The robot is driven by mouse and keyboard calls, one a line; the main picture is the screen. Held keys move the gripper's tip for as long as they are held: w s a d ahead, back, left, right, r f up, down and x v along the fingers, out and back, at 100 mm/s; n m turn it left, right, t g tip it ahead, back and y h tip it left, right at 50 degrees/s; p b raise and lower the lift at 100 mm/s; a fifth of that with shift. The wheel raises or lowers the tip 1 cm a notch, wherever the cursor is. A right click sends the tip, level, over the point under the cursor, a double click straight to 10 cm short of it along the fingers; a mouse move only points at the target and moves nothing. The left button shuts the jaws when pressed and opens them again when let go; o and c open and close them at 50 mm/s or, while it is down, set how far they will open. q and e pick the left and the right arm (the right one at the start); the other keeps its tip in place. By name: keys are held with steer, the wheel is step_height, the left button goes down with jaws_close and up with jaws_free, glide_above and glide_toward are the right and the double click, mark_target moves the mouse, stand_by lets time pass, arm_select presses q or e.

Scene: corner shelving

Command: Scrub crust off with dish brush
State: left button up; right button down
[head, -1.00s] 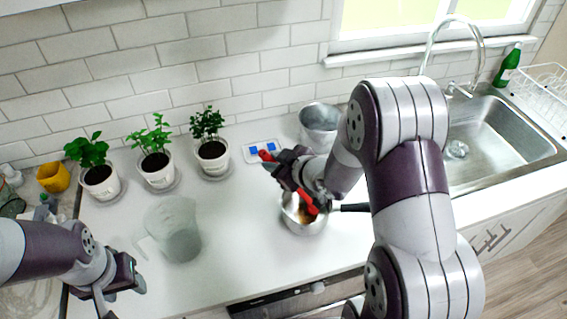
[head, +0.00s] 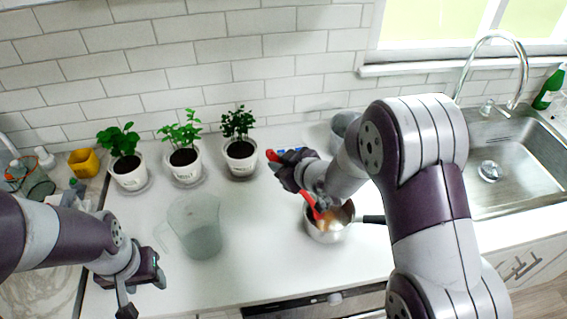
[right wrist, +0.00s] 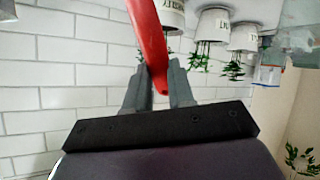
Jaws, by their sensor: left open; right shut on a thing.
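A small metal saucepan (head: 338,234) with a dark handle stands on the counter, with brown crust (head: 326,221) visible inside. My right gripper (head: 284,172) is shut on the red dish brush (head: 314,206), above and left of the pan. The brush's lower end reaches into the pan; whether its bristles touch the crust I cannot tell. In the right wrist view the red brush handle (right wrist: 150,40) passes between the fingers (right wrist: 160,85). My left gripper (head: 140,290) is open and empty at the counter's front left, away from the pan.
A clear pitcher (head: 194,228) stands left of the pan. Three potted plants (head: 185,165) line the wall. A metal pot (head: 343,128) is behind my right arm. The sink (head: 500,150) is at the right. Counter between pitcher and pan is clear.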

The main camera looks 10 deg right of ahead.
step_height(320, 180, up, 7)
steer(key=p, duration=0.6)
steer(key=shift+r, duration=0.1)
stand_by(0.5)
